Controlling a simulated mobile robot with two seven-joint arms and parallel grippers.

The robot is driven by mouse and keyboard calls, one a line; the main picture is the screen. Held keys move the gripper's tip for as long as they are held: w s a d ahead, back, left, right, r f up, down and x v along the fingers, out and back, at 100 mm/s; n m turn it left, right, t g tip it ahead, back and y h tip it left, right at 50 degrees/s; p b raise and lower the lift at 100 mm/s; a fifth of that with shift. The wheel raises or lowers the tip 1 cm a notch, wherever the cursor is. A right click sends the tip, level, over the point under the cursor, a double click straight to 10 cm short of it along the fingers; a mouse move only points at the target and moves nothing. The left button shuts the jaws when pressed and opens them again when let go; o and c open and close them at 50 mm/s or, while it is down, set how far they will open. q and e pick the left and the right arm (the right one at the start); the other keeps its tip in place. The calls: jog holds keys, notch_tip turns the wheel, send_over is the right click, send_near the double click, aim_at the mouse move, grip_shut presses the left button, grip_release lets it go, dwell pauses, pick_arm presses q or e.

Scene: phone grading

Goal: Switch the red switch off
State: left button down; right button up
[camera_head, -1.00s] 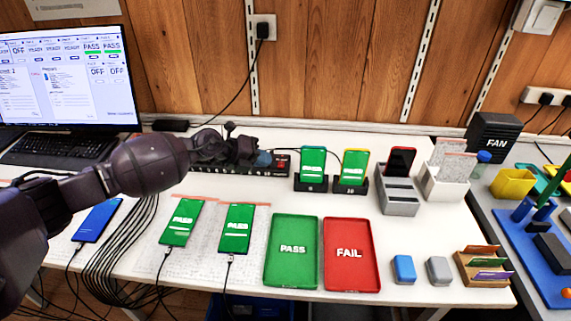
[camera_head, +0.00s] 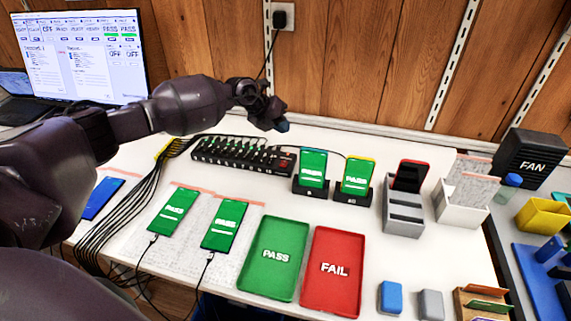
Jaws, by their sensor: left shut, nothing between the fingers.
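The red switch (camera_head: 285,162) is at the right end of a black power strip or hub (camera_head: 236,157), which has several cables plugged in along it. It is small, and its on or off position cannot be read. My left gripper (camera_head: 281,124) is shut and empty. It appears above and behind the red switch in the picture, apart from it, with its arm reaching in from the left. My right gripper is not in view.
Two docks hold green-screen phones (camera_head: 313,167) and (camera_head: 355,176) just right of the switch. Two more green-screen phones (camera_head: 173,211) and (camera_head: 224,224) lie in front. A green PASS tray (camera_head: 268,285) and red FAIL tray (camera_head: 333,297) sit at the front. Cables bundle at left.

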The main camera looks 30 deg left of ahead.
pick_arm(q)
jog(key=b, duration=0.3)
send_over(282, 163)
jog(key=f, duration=0.6)
jog(key=shift+w+a+f, duration=0.15)
jog(key=shift+w+f, duration=0.05)
jog(key=shift+s+f, duration=0.15)
jog(key=shift+f, duration=1)
